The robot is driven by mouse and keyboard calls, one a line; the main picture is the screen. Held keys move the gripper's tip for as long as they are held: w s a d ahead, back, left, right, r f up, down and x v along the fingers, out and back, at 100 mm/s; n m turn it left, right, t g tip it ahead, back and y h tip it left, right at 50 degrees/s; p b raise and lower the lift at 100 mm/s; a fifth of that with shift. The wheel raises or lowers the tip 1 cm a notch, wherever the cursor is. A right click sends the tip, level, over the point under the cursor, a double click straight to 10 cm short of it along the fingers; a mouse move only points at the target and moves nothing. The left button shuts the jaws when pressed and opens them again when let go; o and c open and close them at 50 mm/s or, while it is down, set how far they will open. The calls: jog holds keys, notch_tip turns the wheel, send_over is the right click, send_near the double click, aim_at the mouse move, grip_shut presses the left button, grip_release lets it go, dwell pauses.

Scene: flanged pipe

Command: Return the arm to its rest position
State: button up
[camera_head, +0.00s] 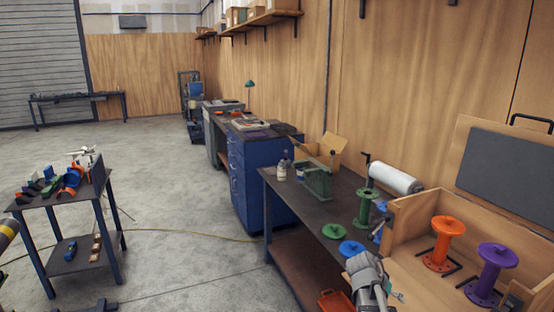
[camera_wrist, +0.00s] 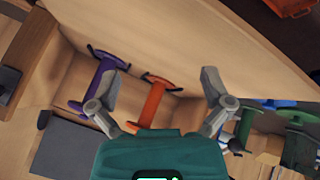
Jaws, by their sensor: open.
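My gripper (camera_wrist: 158,78) is open in the wrist view, its two grey fingers spread with nothing between their tips. In the head view a grey part of my arm (camera_head: 367,277) shows at the table's front edge, left of the wooden box. An orange flanged pipe (camera_head: 441,243) and a purple flanged pipe (camera_head: 491,270) stand upright in the box. In the wrist view the purple pipe (camera_wrist: 99,80) lies beyond the left finger and the orange pipe (camera_wrist: 153,102) beyond the gap between the fingers. A green flanged pipe (camera_head: 365,205) stands on the table outside the box.
The open wooden box (camera_head: 412,199) has a raised lid with a grey pad (camera_head: 508,172). Green (camera_head: 334,231) and blue (camera_head: 351,248) discs lie on the dark table (camera_head: 300,198). An orange crate (camera_head: 334,300) sits below. The floor (camera_head: 185,200) toward the left cart (camera_head: 70,190) is mostly clear.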

jog(key=s+a+f+n+y+b, duration=0.1)
jog(key=s+a+f+n+y, duration=0.1)
jog(key=a, duration=0.3)
jog(key=s+a+f+n+g+y+b, duration=0.1)
jog(key=s+a+f+n+y, duration=0.2)
jog(key=a, duration=0.3)
jog(key=s+a+f+n+y+b, duration=0.2)
jog(key=s+a+f, duration=0.1)
jog(key=s+a, duration=0.1)
jog(key=shift+s+a+n+g, duration=0.3)
jog(key=shift+a+n, duration=0.1)
jog(key=shift+a, duration=0.5)
jog(key=shift+r, duration=0.1)
dwell(0.7)
